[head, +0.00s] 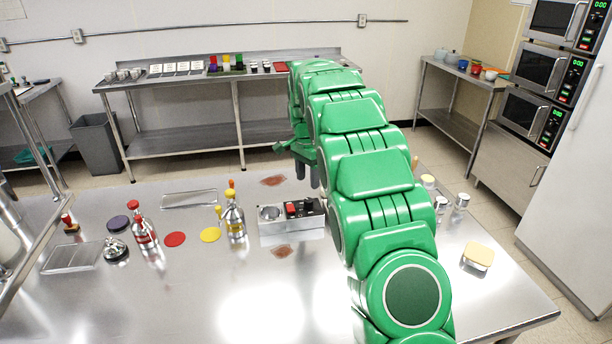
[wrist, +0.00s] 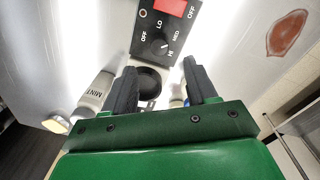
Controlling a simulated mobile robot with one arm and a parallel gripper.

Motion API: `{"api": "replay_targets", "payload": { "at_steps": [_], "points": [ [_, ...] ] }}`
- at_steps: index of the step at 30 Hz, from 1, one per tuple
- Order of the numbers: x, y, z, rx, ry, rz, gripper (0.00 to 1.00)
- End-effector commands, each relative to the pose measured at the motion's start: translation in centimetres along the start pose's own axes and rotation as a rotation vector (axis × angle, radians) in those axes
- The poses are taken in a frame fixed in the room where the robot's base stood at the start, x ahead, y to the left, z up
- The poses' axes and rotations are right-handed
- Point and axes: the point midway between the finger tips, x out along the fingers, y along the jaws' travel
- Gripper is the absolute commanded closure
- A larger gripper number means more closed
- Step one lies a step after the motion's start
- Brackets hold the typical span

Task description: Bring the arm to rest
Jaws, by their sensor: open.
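My green arm reaches out over the steel table (head: 200,300) from the front right. My gripper (head: 308,180) points down above the table, near the far side of a small steel unit (head: 285,228) with a black control panel. In the wrist view my gripper (wrist: 163,72) has its two dark fingers apart, with nothing held between them. The control panel (wrist: 145,38) with its knob, dial marks and red switch lies beyond the fingertips. A dark round part shows between the fingers. The height of the fingers above the unit is hard to tell.
Bottles with red (head: 143,230) and yellow (head: 234,218) tops stand left of the unit. A bottle marked MINT (wrist: 95,95) is left of the fingers. Small jars (head: 441,203) and a yellow-lidded container (head: 478,256) stand right of my arm. The front middle of the table is clear.

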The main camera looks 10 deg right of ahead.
Motion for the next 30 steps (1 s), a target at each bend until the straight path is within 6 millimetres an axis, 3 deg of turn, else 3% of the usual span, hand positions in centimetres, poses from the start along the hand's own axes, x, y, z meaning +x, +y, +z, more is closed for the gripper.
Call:
{"api": "replay_targets", "payload": {
  "at_steps": [8,18,30],
  "points": [
    [-1.6,2.1,1.1,-0.049,0.001,0.006,0.43],
    [-4.9,8.1,4.3,-0.183,-0.004,0.022,0.43],
    [-7.6,15.8,8.6,-0.348,-0.020,0.037,0.43]
  ]
}}
